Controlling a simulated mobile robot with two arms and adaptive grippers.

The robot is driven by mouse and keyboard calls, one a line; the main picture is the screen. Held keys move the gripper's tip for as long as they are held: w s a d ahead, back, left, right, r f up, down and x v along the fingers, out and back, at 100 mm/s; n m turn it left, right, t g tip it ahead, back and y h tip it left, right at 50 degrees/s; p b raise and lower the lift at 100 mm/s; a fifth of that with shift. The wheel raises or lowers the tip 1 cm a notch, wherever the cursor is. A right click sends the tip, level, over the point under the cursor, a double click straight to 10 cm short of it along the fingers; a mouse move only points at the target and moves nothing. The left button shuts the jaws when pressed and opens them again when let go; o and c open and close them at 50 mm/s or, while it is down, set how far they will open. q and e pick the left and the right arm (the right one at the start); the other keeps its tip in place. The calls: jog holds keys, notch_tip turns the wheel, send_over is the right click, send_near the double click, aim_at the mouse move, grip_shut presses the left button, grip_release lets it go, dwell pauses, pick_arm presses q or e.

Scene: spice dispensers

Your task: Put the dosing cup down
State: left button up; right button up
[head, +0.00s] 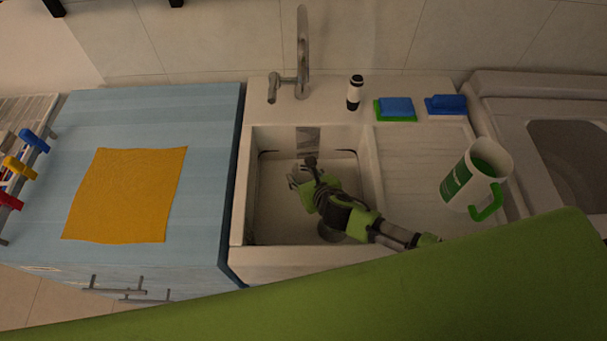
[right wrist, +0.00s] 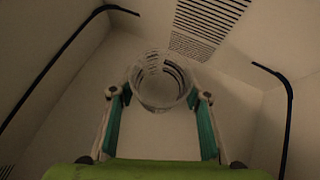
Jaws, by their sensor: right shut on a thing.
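The dosing cup (right wrist: 160,82) is a small clear cup with dark ring marks, seen in the right wrist view. My right gripper (right wrist: 159,96) is shut on it, with one teal-padded finger on each side. In the head view my right gripper (head: 302,179) is low inside the sink basin, near its left side. The cup is too faint there to make out clearly. Whether the cup touches the sink bottom cannot be told. My left gripper is not in view.
The sink basin (head: 240,190) has walls close around the gripper and black curved bars (right wrist: 285,110) inside. A white-green jug (head: 461,180) stands on the drainboard (head: 415,150). Sponges (head: 396,107) and a faucet (head: 303,50) are behind. An orange cloth (head: 125,195) lies on the blue counter.

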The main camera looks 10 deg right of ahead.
jog(key=o, duration=1.3)
jog(key=shift+r, duration=0.1)
jog(key=v, duration=1.2)
jog(key=shift+d, duration=0.1)
jog(key=shift+p, duration=0.3)
